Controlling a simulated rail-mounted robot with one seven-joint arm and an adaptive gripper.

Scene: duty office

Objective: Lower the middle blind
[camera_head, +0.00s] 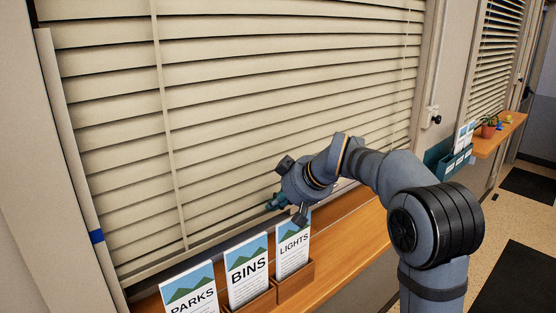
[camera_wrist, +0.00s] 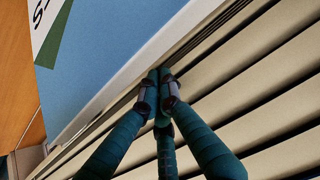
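A wide beige slatted blind (camera_head: 270,110) fills the window in the head view. Whether this is the middle blind I cannot tell from the picture alone. My gripper (camera_head: 276,201) is low in front of the blind, near its lower slats and behind the LIGHTS card. In the wrist view the teal fingertips (camera_wrist: 159,78) are together beside a pale rail-like strip (camera_wrist: 120,85), with slats (camera_wrist: 270,80) to the right. I see nothing clearly between them; contact is unclear.
PARKS (camera_head: 190,290), BINS (camera_head: 247,268) and LIGHTS (camera_head: 293,243) cards stand in wooden holders on the sill (camera_head: 345,240), close to my arm. A black knob (camera_head: 436,120) is on the wall to the right. Another blind (camera_head: 497,50) and a shelf with a potted plant (camera_head: 488,127) lie farther right.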

